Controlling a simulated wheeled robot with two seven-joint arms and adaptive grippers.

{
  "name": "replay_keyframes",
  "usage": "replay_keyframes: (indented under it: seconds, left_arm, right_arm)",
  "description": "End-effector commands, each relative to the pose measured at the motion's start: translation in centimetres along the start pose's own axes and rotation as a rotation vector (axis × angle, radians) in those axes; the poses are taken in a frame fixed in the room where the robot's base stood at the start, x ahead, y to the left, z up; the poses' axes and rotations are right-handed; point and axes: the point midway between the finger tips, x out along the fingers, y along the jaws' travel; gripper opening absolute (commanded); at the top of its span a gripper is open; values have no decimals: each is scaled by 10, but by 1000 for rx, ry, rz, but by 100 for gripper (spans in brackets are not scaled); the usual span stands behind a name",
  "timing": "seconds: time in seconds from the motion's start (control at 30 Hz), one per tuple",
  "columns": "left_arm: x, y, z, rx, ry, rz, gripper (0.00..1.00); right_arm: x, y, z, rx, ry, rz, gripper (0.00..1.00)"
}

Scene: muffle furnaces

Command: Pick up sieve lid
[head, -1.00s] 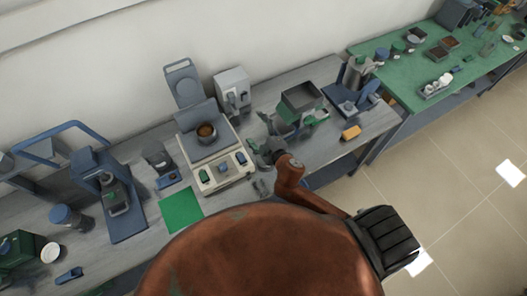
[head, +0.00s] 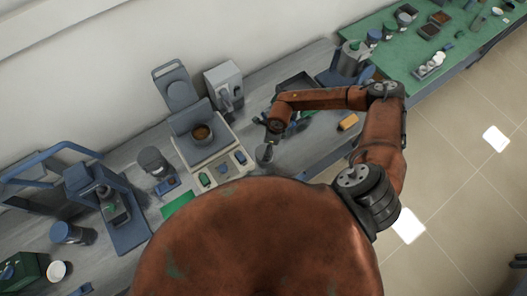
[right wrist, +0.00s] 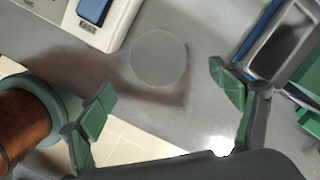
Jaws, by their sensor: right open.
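The sieve lid (right wrist: 158,58) looks like a flat, round, pale grey disc lying on the grey bench in the right wrist view. My right gripper (right wrist: 163,100) is open, with green-padded fingers spread wide on either side and nothing between them. The disc appears ahead of the fingertips, between their lines; I cannot tell the height gap. In the head view my right arm reaches over the bench and its gripper (head: 274,130) points down beside the balance. I cannot make out the lid there. My left gripper is not in view.
A dark tray (head: 297,82) lies behind my forearm.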

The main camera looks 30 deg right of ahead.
Motion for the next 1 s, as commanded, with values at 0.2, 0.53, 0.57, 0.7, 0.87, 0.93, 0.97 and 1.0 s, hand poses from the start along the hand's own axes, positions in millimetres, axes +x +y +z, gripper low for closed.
replay_keyframes:
  seconds: [0.2, 0.53, 0.57, 0.7, 0.87, 0.93, 0.97, 1.0]
  left_arm:
    - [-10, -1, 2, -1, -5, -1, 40]
    - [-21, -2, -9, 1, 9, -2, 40]
    - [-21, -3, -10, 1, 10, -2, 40]
    - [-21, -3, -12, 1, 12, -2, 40]
    - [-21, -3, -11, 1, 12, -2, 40]
    - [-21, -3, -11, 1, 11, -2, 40]
    - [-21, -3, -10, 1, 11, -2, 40]
    - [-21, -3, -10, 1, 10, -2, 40]
  right_arm:
    - [22, 2, 3, -1, -2, 4, 85]
    - [61, 2, 5, -1, -3, 4, 85]
    - [62, 2, 5, -1, -3, 3, 85]
    - [63, 2, 5, -1, -4, 3, 85]
    - [62, 2, 5, -1, -4, 3, 78]
    - [62, 2, 6, -1, -4, 3, 74]
    - [62, 2, 6, -1, -4, 3, 72]
    - [62, 2, 6, -1, -4, 3, 69]
